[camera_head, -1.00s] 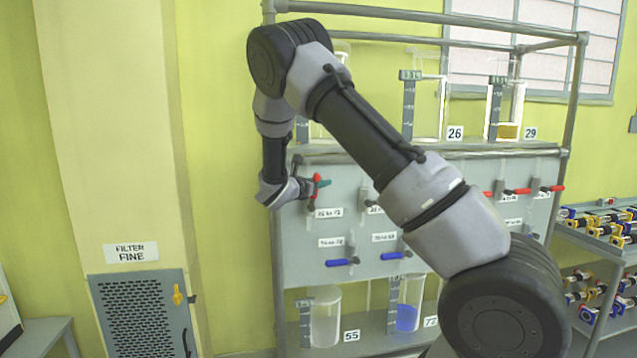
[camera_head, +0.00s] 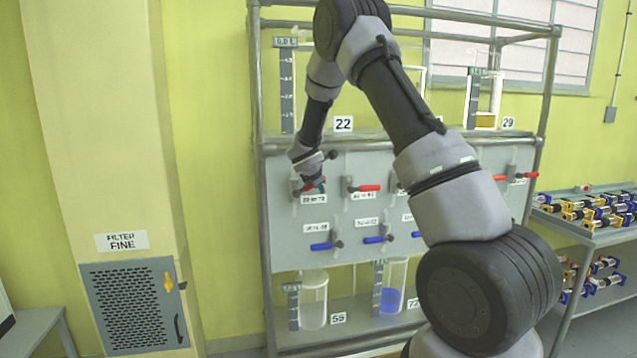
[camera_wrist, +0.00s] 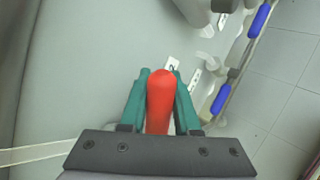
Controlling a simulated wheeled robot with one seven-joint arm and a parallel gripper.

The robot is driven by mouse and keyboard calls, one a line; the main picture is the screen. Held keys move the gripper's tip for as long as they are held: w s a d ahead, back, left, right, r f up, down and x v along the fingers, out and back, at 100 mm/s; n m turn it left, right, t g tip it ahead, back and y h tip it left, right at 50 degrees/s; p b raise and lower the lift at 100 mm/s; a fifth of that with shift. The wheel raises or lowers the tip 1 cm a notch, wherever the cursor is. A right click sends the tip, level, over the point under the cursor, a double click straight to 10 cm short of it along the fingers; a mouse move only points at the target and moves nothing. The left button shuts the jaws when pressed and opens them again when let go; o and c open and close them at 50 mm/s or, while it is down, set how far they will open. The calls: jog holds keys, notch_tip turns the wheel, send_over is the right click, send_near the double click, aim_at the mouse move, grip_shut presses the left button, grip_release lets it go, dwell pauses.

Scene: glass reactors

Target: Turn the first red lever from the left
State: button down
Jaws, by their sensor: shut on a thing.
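The first red lever from the left (camera_head: 312,186) is on the upper row of the grey panel. My gripper (camera_head: 318,186) is at this lever and partly covers it in the head view. In the wrist view the red lever handle (camera_wrist: 160,98) lies between the two teal fingers of my gripper (camera_wrist: 160,92), which are shut on it. The lever points to the right in the head view, roughly level. Its pivot is hard to make out behind the gripper.
The second red lever (camera_head: 368,188) points right on the same row. Blue levers (camera_head: 322,246) sit on the row below. Glass vessels stand above and below the panel (camera_head: 290,262). My arm hides the panel's middle right. A shelf with parts (camera_head: 600,236) stands at right.

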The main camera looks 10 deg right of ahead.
jog(key=shift+f+m+y, duration=1.1)
jog(key=shift+f+y, duration=0.9)
jog(key=shift+y, duration=0.1)
jog(key=c, duration=0.9)
grip_release()
jog(key=v, duration=1)
jog(key=shift+s+r, duration=0.2)
jog(key=shift+r, duration=0.15)
jog(key=shift+r, duration=0.1)
